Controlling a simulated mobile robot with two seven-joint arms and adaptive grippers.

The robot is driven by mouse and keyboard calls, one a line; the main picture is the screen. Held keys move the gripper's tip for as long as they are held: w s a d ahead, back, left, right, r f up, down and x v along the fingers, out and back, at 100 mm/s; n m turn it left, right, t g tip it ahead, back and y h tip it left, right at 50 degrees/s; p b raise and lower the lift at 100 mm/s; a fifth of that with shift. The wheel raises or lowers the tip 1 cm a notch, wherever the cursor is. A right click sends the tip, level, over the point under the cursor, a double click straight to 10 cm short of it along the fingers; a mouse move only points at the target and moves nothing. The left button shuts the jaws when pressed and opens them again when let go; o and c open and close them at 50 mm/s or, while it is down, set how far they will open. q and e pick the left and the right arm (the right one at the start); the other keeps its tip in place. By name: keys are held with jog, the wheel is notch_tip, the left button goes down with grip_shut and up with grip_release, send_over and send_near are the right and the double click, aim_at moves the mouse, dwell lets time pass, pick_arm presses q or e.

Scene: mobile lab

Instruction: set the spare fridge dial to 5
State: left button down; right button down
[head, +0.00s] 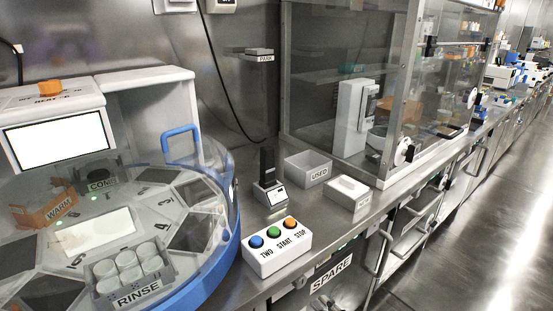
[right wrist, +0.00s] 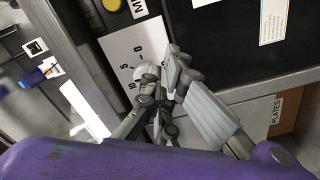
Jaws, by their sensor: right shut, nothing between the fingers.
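The spare fridge, with its SPARE label (head: 331,272), shows in the head view under the bench front, partly cut off at the bottom edge. In the right wrist view a white dial plate (right wrist: 131,47) carries printed numbers, including 5, 10 and 0. A pale round dial knob (right wrist: 147,70) sits on it, partly hidden by my fingers, and its setting cannot be read. My right gripper (right wrist: 163,78) is shut with nothing in it, its fingertips right by the knob; I cannot tell if they touch it. My left gripper is not in view.
Above the fridge, a white box (head: 278,247) with blue, green and orange buttons stands near the bench edge. A round blue-rimmed machine (head: 228,215) fills the left. The right wrist view shows a yellow round part (right wrist: 117,3) and a PLATES box (right wrist: 283,112). The floor aisle at right is clear.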

jog(key=shift+s+d, duration=0.25)
jog(key=shift+s, duration=0.1)
jog(key=n+p, duration=0.4)
jog(key=n, duration=1.4)
send_near(299, 280)
jog(key=w+r, duration=0.1)
jog(key=w, duration=0.1)
jog(key=shift+r+b+x, duration=0.15)
jog(key=shift+x, duration=1.3)
jog(key=shift+r+b+x, duration=0.15)
jog(key=shift+r+x, duration=0.05)
jog(key=shift+x, duration=1.3)
